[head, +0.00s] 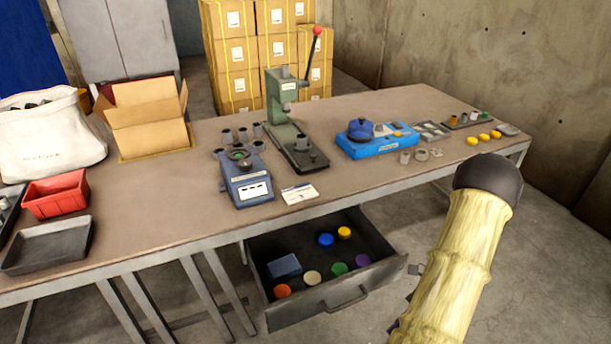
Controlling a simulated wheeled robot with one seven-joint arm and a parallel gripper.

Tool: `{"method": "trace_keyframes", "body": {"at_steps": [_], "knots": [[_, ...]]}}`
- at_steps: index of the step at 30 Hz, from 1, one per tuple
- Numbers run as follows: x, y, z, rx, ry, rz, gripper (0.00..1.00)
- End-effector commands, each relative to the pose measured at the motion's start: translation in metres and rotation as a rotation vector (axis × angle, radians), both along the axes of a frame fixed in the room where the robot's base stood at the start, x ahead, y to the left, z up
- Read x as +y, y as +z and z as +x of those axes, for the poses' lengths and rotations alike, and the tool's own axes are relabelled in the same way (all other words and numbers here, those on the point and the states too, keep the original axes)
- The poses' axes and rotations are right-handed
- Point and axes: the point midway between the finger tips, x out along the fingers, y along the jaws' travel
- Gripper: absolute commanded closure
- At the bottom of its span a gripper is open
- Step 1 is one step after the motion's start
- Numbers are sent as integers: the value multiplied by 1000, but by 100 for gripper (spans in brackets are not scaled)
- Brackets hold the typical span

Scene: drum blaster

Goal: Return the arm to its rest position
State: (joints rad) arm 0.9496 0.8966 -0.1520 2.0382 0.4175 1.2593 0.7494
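My arm (455,255) shows at the lower right, in a yellowish ribbed cover with a dark rounded cap at its upper end. It runs down and to the left, out of the bottom edge, in front of the table's right part. Small grey and dark parts show at its left side, near the open drawer. They may belong to my gripper, but they are too small and too covered to tell whether it is open or shut. I see nothing held.
A long table (330,197) bears a green lever press (282,100), a blue device (247,185), a blue tray (375,146), an open carton (145,120) and a red bin (56,194). An open drawer (345,300) with colored discs juts out below, left of my arm.

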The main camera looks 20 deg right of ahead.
Motion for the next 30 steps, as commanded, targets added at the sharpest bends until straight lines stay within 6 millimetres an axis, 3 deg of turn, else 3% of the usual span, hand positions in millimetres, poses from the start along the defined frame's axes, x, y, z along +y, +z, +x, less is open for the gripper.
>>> {"method": "trace_keyframes", "body": {"at_steps": [6,18,30], "knots": [[38,31,36,-261,455,-222,67],[120,88,86,-818,1322,-501,67],[189,130,103,-1231,1877,-624,67]]}}
